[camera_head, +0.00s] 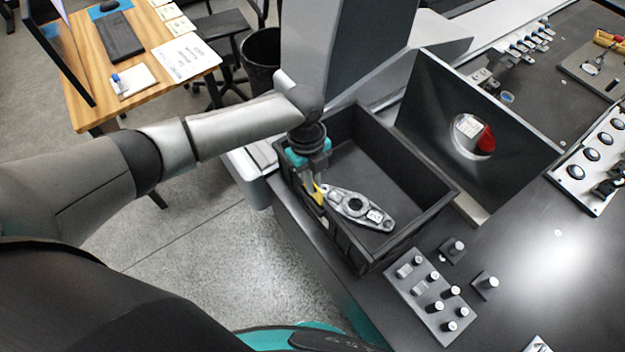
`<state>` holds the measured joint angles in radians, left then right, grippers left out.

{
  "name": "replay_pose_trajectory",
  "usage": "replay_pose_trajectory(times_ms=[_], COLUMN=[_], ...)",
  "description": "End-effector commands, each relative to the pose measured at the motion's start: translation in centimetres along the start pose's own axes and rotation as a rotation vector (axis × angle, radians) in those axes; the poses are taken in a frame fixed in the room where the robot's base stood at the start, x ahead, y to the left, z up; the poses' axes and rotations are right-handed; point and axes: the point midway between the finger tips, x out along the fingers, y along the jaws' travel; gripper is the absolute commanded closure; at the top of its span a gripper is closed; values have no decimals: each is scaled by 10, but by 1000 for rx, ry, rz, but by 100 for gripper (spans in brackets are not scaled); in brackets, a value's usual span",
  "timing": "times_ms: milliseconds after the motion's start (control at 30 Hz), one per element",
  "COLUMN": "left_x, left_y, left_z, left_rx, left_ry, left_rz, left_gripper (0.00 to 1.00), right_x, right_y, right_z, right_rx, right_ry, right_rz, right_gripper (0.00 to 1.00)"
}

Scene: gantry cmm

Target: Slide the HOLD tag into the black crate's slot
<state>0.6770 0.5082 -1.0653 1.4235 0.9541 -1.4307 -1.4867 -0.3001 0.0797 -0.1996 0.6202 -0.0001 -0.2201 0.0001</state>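The black crate (415,222) stands on the dark table, open at the top. A grey metal part (357,205) with a dark round hole and a small white label lies inside it. My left gripper (319,183) reaches down over the crate's left wall. A small yellow tag (320,194), which seems to be the HOLD tag, is directly under its fingertips, upright at that wall. The fingers look closed on the tag's top. The slot is hidden, and I cannot tell whether the tag's lower end is inside it. My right gripper is out of view.
A block with several knobbed pins (432,296) stands in front of the crate. A wooden desk (160,52) is at the upper left.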

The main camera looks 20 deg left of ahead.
Motion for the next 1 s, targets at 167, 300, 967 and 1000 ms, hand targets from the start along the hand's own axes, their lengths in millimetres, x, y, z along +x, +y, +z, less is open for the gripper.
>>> replay_pose_trajectory(times_ms=[167, 300, 967, 1000], left_x=[3, 3, 12, 11], left_y=[0, 0, 0, 0], left_z=[0, 0, 1, 1], left_rx=[0, 0, 0, 0], left_ry=[0, 0, 0, 0], left_rz=[0, 0, 0, 0], left_gripper=[100, 100, 100, 100], right_x=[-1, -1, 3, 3], right_y=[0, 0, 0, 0], right_z=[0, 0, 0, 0], right_rx=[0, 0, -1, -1], right_ry=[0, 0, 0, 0], right_rz=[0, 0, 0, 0], right_gripper=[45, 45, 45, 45])
